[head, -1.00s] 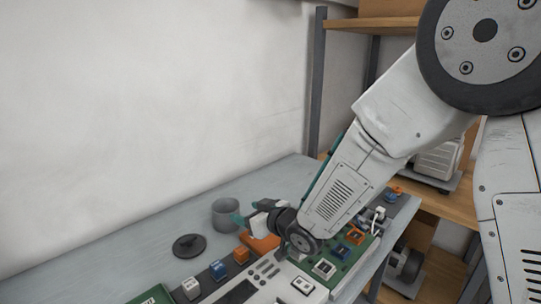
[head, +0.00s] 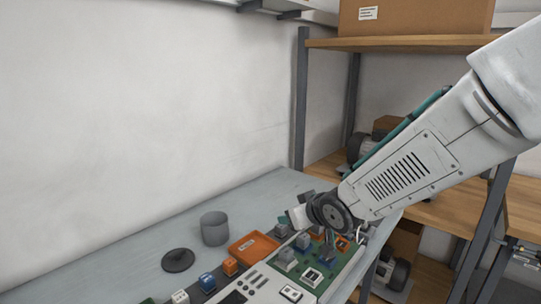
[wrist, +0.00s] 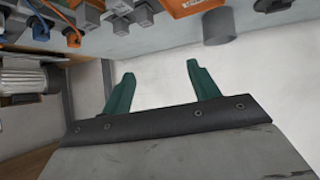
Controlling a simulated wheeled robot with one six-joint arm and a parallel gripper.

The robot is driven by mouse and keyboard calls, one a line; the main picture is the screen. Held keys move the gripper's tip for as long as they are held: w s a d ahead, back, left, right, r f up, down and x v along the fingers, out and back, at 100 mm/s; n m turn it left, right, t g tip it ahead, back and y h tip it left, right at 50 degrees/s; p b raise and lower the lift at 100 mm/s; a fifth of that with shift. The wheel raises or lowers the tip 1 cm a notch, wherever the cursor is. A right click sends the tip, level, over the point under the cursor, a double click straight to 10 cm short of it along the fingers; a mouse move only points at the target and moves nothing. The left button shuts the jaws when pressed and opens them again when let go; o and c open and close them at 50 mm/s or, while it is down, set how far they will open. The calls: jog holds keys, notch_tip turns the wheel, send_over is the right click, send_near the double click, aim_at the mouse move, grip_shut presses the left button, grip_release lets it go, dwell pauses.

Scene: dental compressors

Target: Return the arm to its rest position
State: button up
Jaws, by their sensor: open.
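My gripper (wrist: 160,69) shows in the wrist view with its two green fingers spread wide and nothing between them. Pale wall lies behind the fingers. In the head view my arm reaches in from the right, and its wrist end is above the far part of the bench, over the green circuit board (head: 312,277). The fingers are not clearly visible there, hidden by or turned behind the wrist.
The grey bench (head: 110,262) holds a grey cup (head: 214,229), a dark round lid (head: 178,260), an orange tray (head: 262,243) and several small connector blocks. A shelf (head: 420,43) with a cardboard box (head: 415,17) stands behind the arm. The bench's left part is clear.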

jog(key=s+d+r+m+g+h, duration=0.2)
jog(key=s+d, duration=0.4)
jog(key=d, duration=0.2)
jog(key=s+d+r+m+g+h, duration=0.1)
jog(key=s+d+r+m+h, duration=0.15)
jog(key=s+d, duration=0.45)
jog(key=s+d+r+m+g, duration=0.1)
jog(key=s+d+g, duration=0.1)
jog(key=s, duration=0.8)
jog(key=s+d+m+g, duration=0.1)
jog(key=s+d+g, duration=0.1)
jog(key=s, duration=0.7)
jog(key=shift+s+d+r+g, duration=0.4)
jog(key=shift+g, duration=0.4)
